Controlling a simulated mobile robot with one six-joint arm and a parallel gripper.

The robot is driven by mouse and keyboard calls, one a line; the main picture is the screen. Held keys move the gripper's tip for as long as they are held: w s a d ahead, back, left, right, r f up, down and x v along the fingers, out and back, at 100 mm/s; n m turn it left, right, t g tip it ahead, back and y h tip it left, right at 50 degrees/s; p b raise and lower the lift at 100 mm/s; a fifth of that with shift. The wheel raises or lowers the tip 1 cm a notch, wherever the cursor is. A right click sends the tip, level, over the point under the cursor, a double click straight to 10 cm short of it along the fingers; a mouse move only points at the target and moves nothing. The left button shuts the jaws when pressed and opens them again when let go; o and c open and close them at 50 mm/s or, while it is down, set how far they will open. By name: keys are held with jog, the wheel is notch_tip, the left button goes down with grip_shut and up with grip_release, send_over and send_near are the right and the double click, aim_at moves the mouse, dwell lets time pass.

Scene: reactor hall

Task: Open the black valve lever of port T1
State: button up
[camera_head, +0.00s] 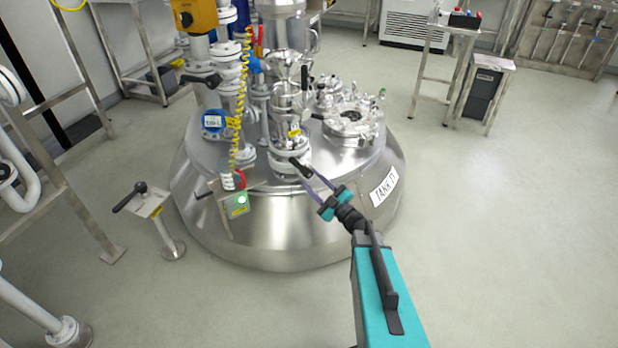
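The steel tank (290,235) stands mid-picture with a white label (384,185) that seems to read TANK T1. On its lid is a steel port fitting with a funnel (284,65) and a yellow tag (294,133); the tag is too small to read. An upright black lever (305,77) sits at the funnel's right side. My gripper (308,178) reaches in from the lower right, its tips by the white flange below the fitting, well below this lever. A dark piece at the tips may be finger pads or a handle. The finger gap is unclear, and I see nothing clearly held.
A round hatch (353,121) is on the lid's right.

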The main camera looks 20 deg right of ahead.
jog(key=shift+c, duration=0.3)
jog(key=shift+f, duration=0.1)
jog(key=c, duration=0.7)
jog(key=shift+w+f+m, duration=0.1)
jog(key=shift+f+m, duration=0.15)
jog(key=shift+m, duration=0.05)
grip_shut()
notch_tip(320, 180, down, 14)
jog(key=s+m+g+h, duration=0.2)
jog(key=m+g+h, duration=0.35)
jog(key=h, duration=0.25)
jog(key=s+a+f+m+g, duration=0.3)
jog(key=s+f+m+g, duration=0.15)
jog(key=s+f, duration=0.55)
jog(key=s+a+f+g, duration=0.2)
jog(key=s+a+g, duration=0.2)
jog(key=s, duration=0.6)
jog(key=s+a+f+g+y, duration=0.1)
jog(key=s+a+f+g, duration=0.2)
jog(key=s, duration=0.8)
jog(key=s+a+f+g, duration=0.2)
jog(key=s+a+g, duration=0.4)
jog(key=s, duration=0.4)
jog(key=shift+s+a+f+g, duration=0.15)
jog(key=shift+a+g, duration=0.15)
jog(key=shift+a, duration=0.1)
